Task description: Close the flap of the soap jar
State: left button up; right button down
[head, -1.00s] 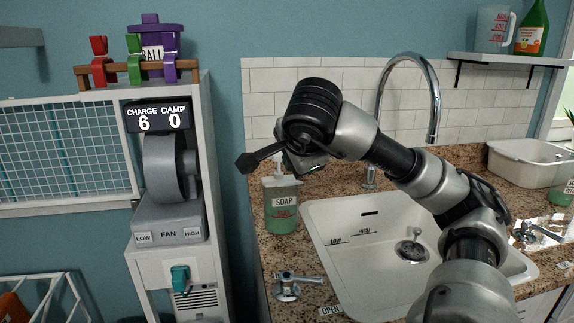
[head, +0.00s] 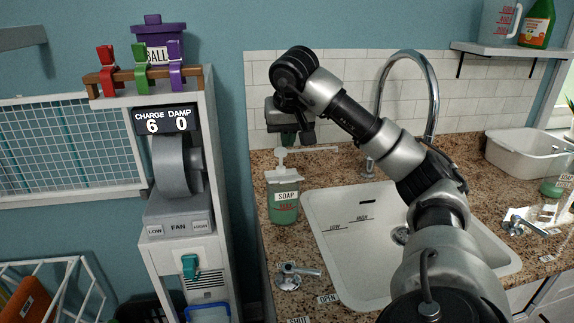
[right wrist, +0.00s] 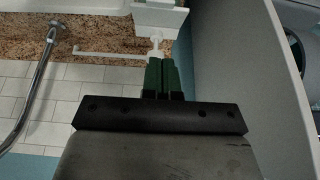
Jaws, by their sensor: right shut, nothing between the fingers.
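The soap jar (head: 284,204) is green with a SOAP label and a pale top. It stands upright on the granite counter, left of the sink. A thin white stem and a long white arm (head: 318,150) rise above its top. My right gripper (head: 287,141) points down just above the stem, shut and empty. In the right wrist view its green fingers (right wrist: 161,62) are together, right by the white stem (right wrist: 156,44) and the jar's white top (right wrist: 160,18). I cannot tell whether they touch. Which part is the flap is unclear. My left gripper is out of view.
The white sink (head: 350,235) lies to the right, with a curved faucet (head: 432,95) behind it. A tap handle (head: 290,277) is in front of the jar. The fan cabinet (head: 180,215) stands to the left. The tiled wall (head: 350,100) is close behind.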

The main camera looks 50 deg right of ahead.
send_over(286, 180)
notch_tip(286, 180, down, 6)
jog(key=shift+w+d+r, duration=0.1)
jog(key=shift+d+r, duration=0.05)
jog(key=shift+r, duration=0.05)
jog(key=shift+s+a+f+b, duration=0.1)
jog(key=shift+s+f+b, duration=0.1)
jog(key=shift+f, duration=0.4)
jog(key=shift+s+a+f+b, duration=0.1)
jog(key=shift+f+b, duration=0.1)
jog(key=shift+f, duration=0.4)
jog(key=shift+s+a+f, duration=0.3)
jog(key=shift+f, duration=0.35)
